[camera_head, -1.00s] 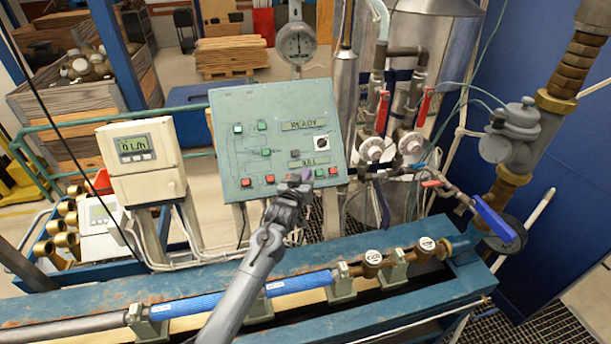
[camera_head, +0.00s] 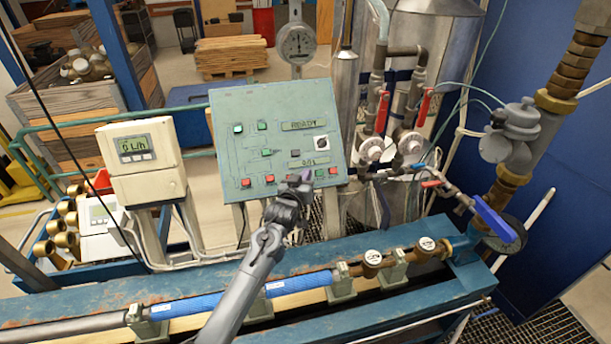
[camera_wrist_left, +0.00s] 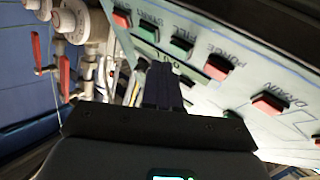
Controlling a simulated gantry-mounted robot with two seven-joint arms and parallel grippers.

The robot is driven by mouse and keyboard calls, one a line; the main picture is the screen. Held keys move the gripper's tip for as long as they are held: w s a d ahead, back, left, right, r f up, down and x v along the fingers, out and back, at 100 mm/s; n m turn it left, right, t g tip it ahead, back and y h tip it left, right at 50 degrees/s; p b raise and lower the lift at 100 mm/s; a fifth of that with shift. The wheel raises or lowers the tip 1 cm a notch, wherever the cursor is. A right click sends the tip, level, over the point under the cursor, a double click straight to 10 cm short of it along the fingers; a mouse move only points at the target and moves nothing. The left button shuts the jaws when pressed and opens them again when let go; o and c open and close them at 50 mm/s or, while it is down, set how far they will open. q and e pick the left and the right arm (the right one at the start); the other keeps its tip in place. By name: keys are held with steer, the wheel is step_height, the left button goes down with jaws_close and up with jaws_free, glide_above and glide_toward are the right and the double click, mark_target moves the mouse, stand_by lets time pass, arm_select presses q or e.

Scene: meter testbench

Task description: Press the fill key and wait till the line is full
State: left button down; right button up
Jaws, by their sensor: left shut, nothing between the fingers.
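The green sloped control panel (camera_head: 222,120) carries coloured keys, a READY display (camera_head: 312,124) and a smaller display (camera_head: 309,161) below it. My left gripper (camera_head: 303,182) is at the panel's lower edge, shut and empty, and hides part of the bottom key row. In the left wrist view the fill key (camera_wrist_left: 182,46), dark green with a FILL label, sits between the START key (camera_wrist_left: 145,32) and the red PURGE key (camera_wrist_left: 217,67). The closed fingertips (camera_wrist_left: 161,72) are just below the fill key in that picture. Contact with a key cannot be told. My right gripper is out of view.
A grey meter box (camera_head: 140,160) reading 0 L/h stands left of the panel. Valves with red handles (camera_head: 424,107) are on its right. The blue bench (camera_head: 90,303) with a blue pipe (camera_head: 195,304) runs below. A dial gauge (camera_head: 296,43) stands behind.

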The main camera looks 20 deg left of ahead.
arm_select(q)
steer(key=shift+f, duration=0.1)
steer(key=shift+w+a+f+b, duration=0.2)
steer(key=shift+w+b, duration=0.05)
steer(key=shift+b, duration=0.1)
stand_by(0.6)
steer(key=shift+w+a+f+b, duration=0.15)
steer(key=shift+w+f+b, duration=0.1)
steer(key=shift+b, duration=0.15)
steer(key=shift+r, duration=0.1)
stand_by(0.5)
steer(key=shift+s+d+r+p, duration=0.35)
steer(key=shift+s+r+p, duration=0.15)
steer(key=shift+p, duration=0.6)
